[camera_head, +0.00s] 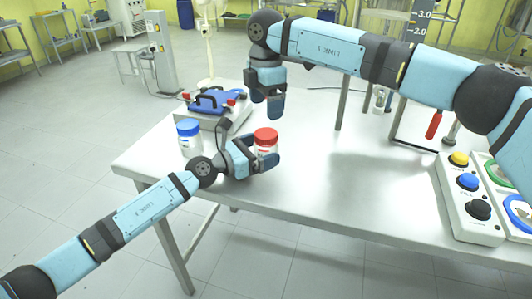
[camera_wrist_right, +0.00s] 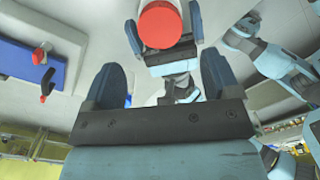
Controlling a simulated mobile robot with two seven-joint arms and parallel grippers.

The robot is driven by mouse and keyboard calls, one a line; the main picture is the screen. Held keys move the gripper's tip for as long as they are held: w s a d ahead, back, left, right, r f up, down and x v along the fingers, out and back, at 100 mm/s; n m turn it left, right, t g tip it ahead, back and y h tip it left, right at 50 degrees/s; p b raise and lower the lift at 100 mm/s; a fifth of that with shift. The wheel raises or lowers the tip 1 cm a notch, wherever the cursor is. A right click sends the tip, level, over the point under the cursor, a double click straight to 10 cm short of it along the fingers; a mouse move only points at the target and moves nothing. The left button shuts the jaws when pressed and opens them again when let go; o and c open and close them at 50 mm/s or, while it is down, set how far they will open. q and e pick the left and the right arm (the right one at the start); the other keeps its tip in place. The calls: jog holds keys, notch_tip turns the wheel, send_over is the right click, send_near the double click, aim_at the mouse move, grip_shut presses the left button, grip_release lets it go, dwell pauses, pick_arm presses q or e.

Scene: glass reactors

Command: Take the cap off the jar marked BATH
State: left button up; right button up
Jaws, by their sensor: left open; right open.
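A white jar (camera_head: 265,148) with a red cap (camera_head: 265,136) stands upright near the table's front edge. A second white jar (camera_head: 190,144) with a blue cap (camera_head: 187,127) stands to its left. Neither label is legible, so I cannot tell which is marked BATH. My left gripper (camera_head: 262,157) is open with its fingers on either side of the red-capped jar; contact is unclear. My right gripper (camera_head: 268,98) is open, empty and pointing down, above and behind that jar. In the right wrist view the red cap (camera_wrist_right: 160,25) shows beyond my right gripper's fingers (camera_wrist_right: 164,80).
A blue frame (camera_head: 212,100) with red knobs sits on a grey box behind the jars. A control box (camera_head: 466,200) with yellow, blue and black buttons stands at the right. A red-handled tool (camera_head: 434,125) is at the back right. The table's middle (camera_head: 340,190) is clear.

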aim_at(266, 133)
pick_arm(q)
jog(key=shift+c, duration=0.2)
jog(key=c, duration=1.8)
jog(key=shift+o, duration=0.2)
pick_arm(e)
jog(key=m, duration=0.4)
jog(key=shift+f, duration=0.25)
jog(key=shift+m, duration=0.3)
notch_tip(266, 133, down, 8)
jog(key=shift+r, duration=0.25)
jog(key=shift+c, duration=0.4)
